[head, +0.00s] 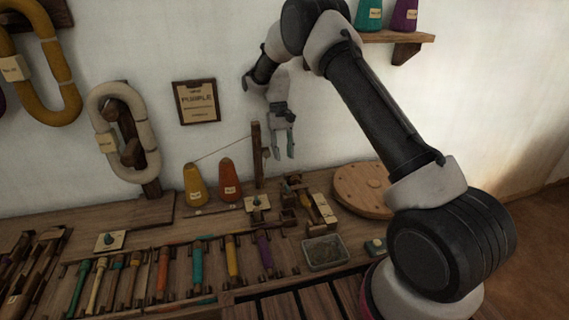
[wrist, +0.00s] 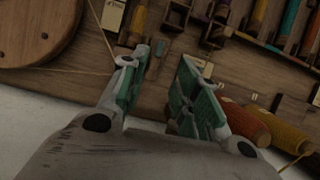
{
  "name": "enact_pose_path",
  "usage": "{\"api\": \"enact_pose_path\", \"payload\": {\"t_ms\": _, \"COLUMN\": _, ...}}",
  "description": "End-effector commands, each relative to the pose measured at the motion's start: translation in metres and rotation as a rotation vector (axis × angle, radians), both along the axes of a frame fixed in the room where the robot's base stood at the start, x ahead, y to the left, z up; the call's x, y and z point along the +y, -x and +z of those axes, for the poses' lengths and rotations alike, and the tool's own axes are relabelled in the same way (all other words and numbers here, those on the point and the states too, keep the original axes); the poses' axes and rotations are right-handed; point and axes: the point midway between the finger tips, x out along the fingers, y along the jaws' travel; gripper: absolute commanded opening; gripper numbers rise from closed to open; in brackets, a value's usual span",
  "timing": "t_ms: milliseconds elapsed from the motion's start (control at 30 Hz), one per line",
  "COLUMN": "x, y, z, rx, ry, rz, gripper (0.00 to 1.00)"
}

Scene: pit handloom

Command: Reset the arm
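My gripper (head: 284,148) hangs from my raised arm, above the back of the wooden bench and in front of the white wall. Its two fingers point down and stand apart. In the wrist view the gripper (wrist: 165,95) also shows two green-padded fingers with a clear gap and nothing held between them. A taut thread passes close to the left finger in the wrist view; I cannot tell whether it touches.
A wooden post (head: 257,155) and orange (head: 229,180) and yellow (head: 194,185) cones stand near the gripper. A round wooden disc (head: 362,190) and metal tray (head: 325,252) lie on the bench. Several coloured bobbins line the front. A shelf (head: 400,38) hangs upper right.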

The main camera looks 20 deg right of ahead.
Motion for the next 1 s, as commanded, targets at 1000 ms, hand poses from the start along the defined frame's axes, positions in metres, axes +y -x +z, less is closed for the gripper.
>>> {"api": "enact_pose_path", "payload": {"t_ms": 1000, "x": -0.062, "y": 0.135, "z": 0.102, "rx": -0.107, "ry": -0.020, "rz": 0.096, "gripper": 0.31}}
